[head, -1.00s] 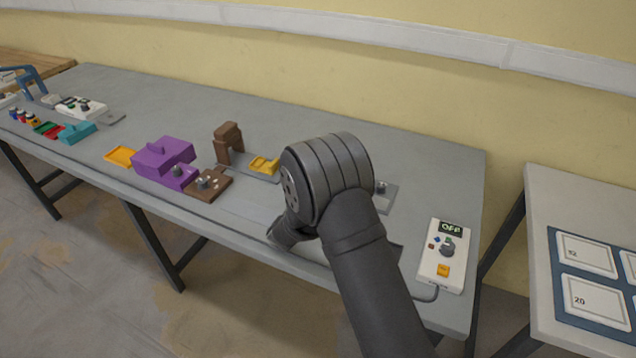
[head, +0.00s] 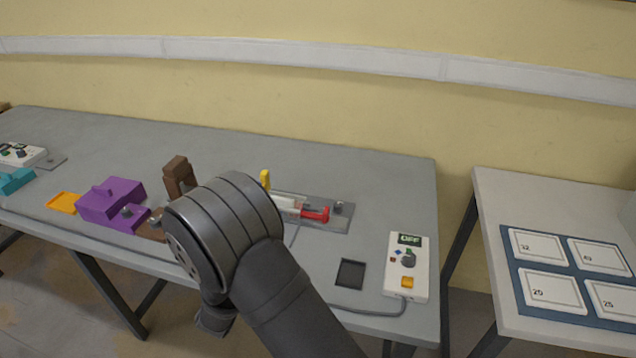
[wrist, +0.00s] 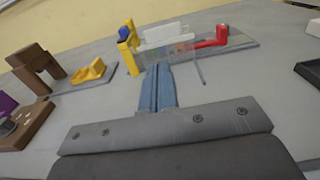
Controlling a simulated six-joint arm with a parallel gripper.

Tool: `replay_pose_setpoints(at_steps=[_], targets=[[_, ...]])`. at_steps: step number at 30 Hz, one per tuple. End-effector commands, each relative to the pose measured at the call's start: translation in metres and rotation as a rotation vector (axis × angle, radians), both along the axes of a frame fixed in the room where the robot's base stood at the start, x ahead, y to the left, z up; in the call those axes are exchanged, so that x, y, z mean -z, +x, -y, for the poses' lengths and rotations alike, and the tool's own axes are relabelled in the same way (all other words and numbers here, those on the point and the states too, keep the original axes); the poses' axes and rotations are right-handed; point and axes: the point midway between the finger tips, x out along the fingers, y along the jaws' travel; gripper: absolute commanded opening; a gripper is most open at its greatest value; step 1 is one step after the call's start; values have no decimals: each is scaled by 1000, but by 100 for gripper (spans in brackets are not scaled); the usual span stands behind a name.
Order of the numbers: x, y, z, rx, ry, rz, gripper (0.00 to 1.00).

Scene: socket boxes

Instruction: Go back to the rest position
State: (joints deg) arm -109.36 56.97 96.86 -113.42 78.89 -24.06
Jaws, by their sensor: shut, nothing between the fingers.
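My gripper shows in the wrist view as two blue fingers (wrist: 158,82), shut together with nothing between them. They point over the grey table (wrist: 215,85), toward a fixture with a yellow post (wrist: 127,45), a clear block (wrist: 168,36) and a red part (wrist: 205,43). The fingertips appear just short of the block; I cannot tell the exact gap. In the head view my dark wrist hangs over the table's front edge and hides the fingers. The red part (head: 316,214) lies to its right there.
A white control box (head: 420,268) reading OFF and a black tray (head: 351,273) stand at the right. A purple box (head: 110,200) and a brown arch (head: 176,168) stand to the left. A second table (head: 490,215) holds numbered cards. The table's back strip is clear.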

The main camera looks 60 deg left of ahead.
Motion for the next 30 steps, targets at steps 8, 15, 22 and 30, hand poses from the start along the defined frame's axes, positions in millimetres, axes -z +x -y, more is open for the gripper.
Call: replay_pose_setpoints(at_steps=[8, 15, 22, 30], targets=[[0, 0, 0, 0, 0, 0, 0], [0, 17, -16, 4, 2, -1, 0], [0, 49, -47, 4, 2, -1, 0], [0, 83, -82, 4, 2, -1, 0]])
